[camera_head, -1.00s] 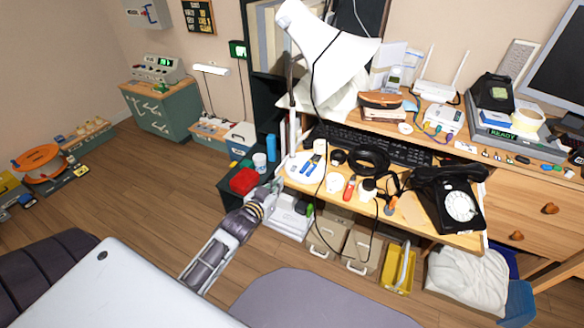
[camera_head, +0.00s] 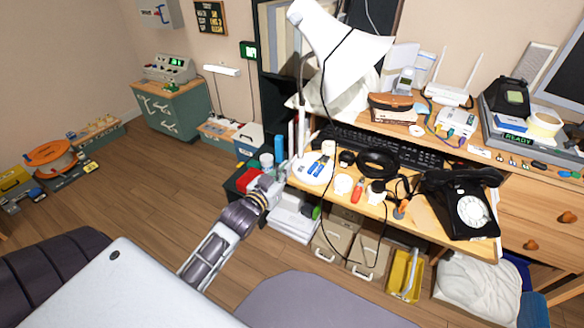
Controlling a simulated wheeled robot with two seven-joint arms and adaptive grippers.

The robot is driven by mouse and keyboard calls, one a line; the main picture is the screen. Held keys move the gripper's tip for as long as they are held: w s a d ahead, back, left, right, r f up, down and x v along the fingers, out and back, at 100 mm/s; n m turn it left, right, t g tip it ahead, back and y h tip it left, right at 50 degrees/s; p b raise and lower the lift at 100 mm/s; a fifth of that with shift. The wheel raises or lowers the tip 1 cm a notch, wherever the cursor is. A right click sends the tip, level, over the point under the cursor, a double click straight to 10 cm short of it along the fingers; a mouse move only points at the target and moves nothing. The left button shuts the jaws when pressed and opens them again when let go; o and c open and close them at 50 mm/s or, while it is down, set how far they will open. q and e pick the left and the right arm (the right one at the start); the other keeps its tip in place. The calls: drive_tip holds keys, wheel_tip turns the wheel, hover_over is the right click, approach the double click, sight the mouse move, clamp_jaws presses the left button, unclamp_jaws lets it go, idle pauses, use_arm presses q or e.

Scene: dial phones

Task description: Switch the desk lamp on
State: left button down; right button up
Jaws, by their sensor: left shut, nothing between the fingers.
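The white desk lamp (camera_head: 340,50) leans over the back of the desk, its wide shade tilted down to the right. A black cord hangs from it in front of the desk edge. The lamp's round white base (camera_head: 312,168) sits at the desk's left end. No glow shows on the shade, and I cannot make out a switch. My left gripper (camera_head: 281,170) is shut and empty, just left of the base at the desk's left edge; whether it touches anything I cannot tell. My right gripper is not in view.
A black dial phone (camera_head: 462,203) stands at the desk's right front. A coil of black cable (camera_head: 376,163), a keyboard (camera_head: 400,148) and small tools crowd the desk. A red box (camera_head: 247,179) lies beside my left gripper. The floor (camera_head: 130,200) at left is open.

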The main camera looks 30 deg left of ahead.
use_arm(q)
drive_tip(key=shift+w, duration=0.15)
drive_tip(key=b, duration=0.3)
hover_over(299, 171)
drive_tip(key=shift+f, duration=1.1)
drive_tip(key=shift+f+b, duration=0.3)
drive_tip(key=shift+f, duration=0.45)
drive_tip(key=shift+w+f, duration=0.1)
drive_tip(key=shift+f, duration=0.45)
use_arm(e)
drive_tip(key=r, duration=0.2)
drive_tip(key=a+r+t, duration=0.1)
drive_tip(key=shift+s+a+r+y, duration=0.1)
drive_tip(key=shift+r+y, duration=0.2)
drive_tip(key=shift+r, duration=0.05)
